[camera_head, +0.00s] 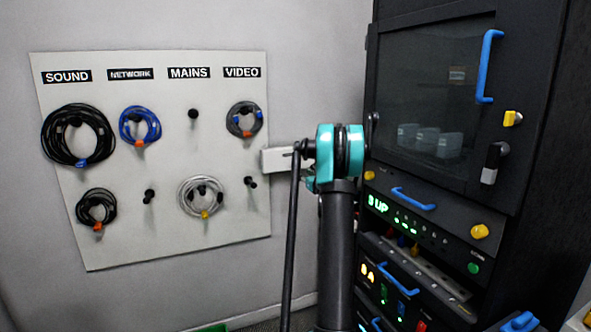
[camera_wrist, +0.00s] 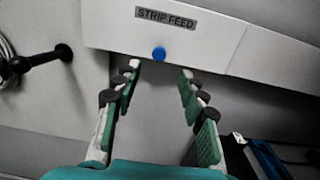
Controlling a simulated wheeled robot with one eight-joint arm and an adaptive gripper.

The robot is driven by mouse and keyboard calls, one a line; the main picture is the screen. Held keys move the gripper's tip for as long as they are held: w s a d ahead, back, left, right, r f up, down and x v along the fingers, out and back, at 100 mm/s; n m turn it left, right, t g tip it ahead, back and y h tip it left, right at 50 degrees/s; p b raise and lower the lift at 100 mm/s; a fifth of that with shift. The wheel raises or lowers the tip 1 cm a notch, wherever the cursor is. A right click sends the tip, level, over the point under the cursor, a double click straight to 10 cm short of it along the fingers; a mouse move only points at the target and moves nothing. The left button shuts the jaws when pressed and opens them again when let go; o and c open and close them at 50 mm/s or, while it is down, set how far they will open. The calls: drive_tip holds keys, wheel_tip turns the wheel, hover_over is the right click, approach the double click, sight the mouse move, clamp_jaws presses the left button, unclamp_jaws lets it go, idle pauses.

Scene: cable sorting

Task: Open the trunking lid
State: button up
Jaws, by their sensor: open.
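The pale trunking (camera_wrist: 215,35) spans the top of the wrist view, with a dark "STRIP FEED" label and a small blue knob (camera_wrist: 159,54) at its lower edge. A seam crosses its face to the right of the label. I see no open gap in it. My gripper (camera_wrist: 160,71) is open and empty. Its two green-padded fingers point at the trunking, with the knob just past the tips and between them. I cannot tell whether a finger touches the trunking. In the head view a pale box end (camera_head: 278,160), likely the trunking, shows beside my arm, which hides the rest and the fingers.
A white board (camera_head: 180,255) with labelled pegs and coiled cables hangs at left. A black rack (camera_head: 440,20) with a glass door, blue handles and yellow knobs stands at right. The wrist view shows a black peg (camera_wrist: 45,60) at left and dark and blue parts (camera_wrist: 268,160) at lower right.

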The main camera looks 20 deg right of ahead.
sight(295, 167)
drive_tip(key=w, duration=1)
drive_tip(key=shift+a, duration=0.2)
drive_tip(key=shift+c, duration=0.6)
clamp_jaws()
